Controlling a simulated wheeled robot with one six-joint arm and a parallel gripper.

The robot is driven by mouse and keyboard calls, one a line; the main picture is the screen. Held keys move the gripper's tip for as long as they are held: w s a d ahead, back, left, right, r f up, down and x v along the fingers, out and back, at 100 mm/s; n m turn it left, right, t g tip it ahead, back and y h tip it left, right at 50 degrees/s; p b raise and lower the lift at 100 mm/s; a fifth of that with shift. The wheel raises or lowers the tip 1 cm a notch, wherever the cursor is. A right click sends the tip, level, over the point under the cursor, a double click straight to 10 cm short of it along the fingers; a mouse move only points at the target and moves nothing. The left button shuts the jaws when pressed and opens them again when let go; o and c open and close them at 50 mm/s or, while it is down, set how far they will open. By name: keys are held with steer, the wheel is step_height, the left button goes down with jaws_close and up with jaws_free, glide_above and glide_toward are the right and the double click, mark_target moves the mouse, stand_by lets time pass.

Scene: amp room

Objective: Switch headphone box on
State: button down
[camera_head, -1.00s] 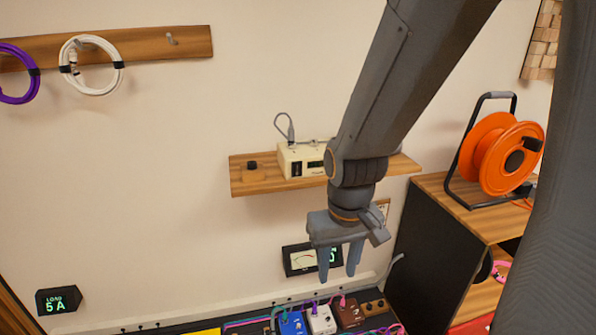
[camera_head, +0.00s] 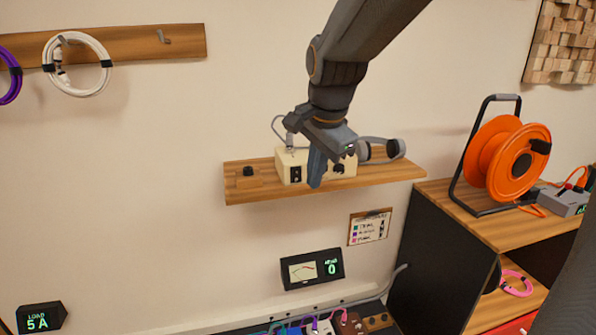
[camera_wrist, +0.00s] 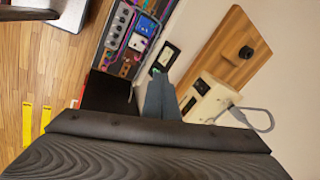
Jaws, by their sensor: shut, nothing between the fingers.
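The cream headphone box (camera_head: 290,166) sits on the wooden wall shelf. A black rocker switch (camera_head: 297,174) shows on the left of its front, and a dark knob shows farther right. A grey cable arches from its top. My gripper (camera_head: 316,182) is shut and empty, pointing down in front of the middle of the box and hiding part of its front. In the wrist view the box (camera_wrist: 205,100) lies to the right of the shut fingers (camera_wrist: 159,96), with its black switch visible. I cannot tell whether the fingers touch the box.
The shelf (camera_head: 245,192) also holds a small wooden block with a black knob (camera_head: 248,171) and grey headphones (camera_head: 385,149). Below are a meter panel (camera_head: 312,269) reading 0 and a pedal board. An orange cable reel (camera_head: 505,162) stands on the cabinet at right.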

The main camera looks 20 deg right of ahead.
mark_target(299, 167)
steer(key=w+r+m+t, duration=0.1)
steer(key=w+r+m, duration=0.2)
steer(key=r+m, duration=0.1)
steer(key=shift+w+r+b, duration=0.35)
steer(key=shift+r+b, duration=0.1)
steer(key=shift+r, duration=0.15)
steer(key=shift+w+f+p, duration=1.2)
steer(key=shift+w+f, duration=2.85)
steer(key=shift+f, duration=0.25)
steer(key=shift+a, duration=0.1)
